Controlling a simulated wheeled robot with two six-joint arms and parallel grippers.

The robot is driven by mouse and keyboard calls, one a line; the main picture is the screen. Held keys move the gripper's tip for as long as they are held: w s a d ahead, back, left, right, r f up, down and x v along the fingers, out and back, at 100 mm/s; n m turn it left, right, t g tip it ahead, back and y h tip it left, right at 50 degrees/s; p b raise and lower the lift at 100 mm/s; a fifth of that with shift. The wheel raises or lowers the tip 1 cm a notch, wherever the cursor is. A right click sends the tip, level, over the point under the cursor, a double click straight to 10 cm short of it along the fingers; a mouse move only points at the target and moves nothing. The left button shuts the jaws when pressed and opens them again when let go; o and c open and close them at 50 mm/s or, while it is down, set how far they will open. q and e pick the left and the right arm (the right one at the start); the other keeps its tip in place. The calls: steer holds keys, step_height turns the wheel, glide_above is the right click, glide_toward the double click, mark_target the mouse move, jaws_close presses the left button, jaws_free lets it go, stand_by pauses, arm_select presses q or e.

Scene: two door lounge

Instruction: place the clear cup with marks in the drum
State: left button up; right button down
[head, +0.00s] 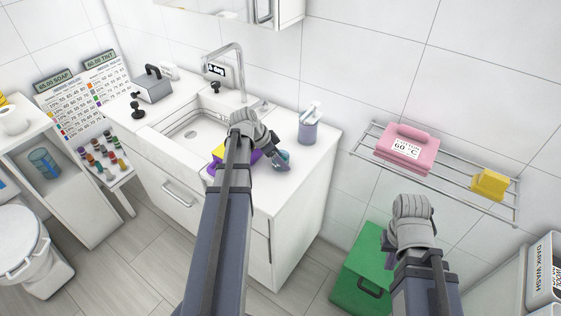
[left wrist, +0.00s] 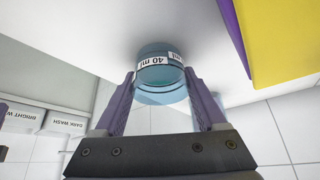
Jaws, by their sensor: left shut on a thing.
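The clear bluish cup (head: 284,155) is at the sink counter's front right part. In the left wrist view the cup (left wrist: 160,72) shows a white label reading "40 ml". My left gripper (head: 279,160) is shut on it, with one purple finger on each side in the left wrist view (left wrist: 160,98). I cannot tell whether the cup touches the counter. My right gripper (head: 388,240) is mostly hidden behind its own wrist, above a green box, and its fingers cannot be made out. No drum can be made out.
A purple and yellow thing (head: 238,162) lies beside my left gripper on the white counter (head: 312,158). A lilac dispenser (head: 308,126) stands behind. A wall rack (head: 455,180) holds a pink stack (head: 406,150) and a yellow block (head: 489,184). A green box (head: 358,268) stands below.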

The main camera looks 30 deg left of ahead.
arm_select(q)
steer(key=shift+r, duration=0.2)
step_height(320, 180, up, 10)
steer(key=p, duration=1)
steer(key=shift+f, duration=0.15)
steer(key=shift+a, duration=0.15)
